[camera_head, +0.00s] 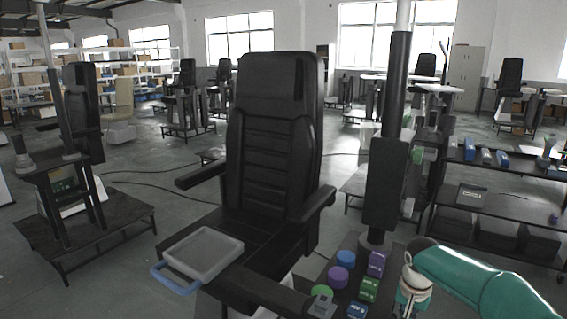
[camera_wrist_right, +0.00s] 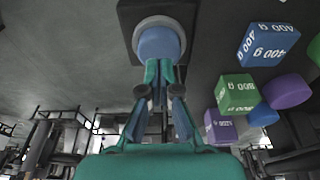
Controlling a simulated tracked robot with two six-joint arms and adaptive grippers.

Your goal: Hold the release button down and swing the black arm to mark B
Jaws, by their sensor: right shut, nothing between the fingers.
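My right arm comes in from the right in the head view; its gripper (camera_head: 412,308) points down at the lower right, its fingertips mostly hidden. In the right wrist view my right gripper (camera_wrist_right: 154,88) is shut and empty, its tips over or against a round blue button-like top (camera_wrist_right: 158,44) in a pale grey collar (camera_wrist_right: 140,28). I cannot tell whether it is pressed down. A long black arm-like bar (camera_head: 262,291) crosses the lower middle in front of the black chair (camera_head: 273,140); I cannot tell for sure that it is the swinging arm. No mark B is legible. My left gripper is not in view.
A grey tray (camera_head: 203,232) with a blue handle lies by the chair seat. Blue, purple and green weights, including a purple block (camera_head: 376,263) and a blue cylinder (camera_head: 346,258), crowd the area left of my right gripper. A black column (camera_head: 387,185) stands behind it.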

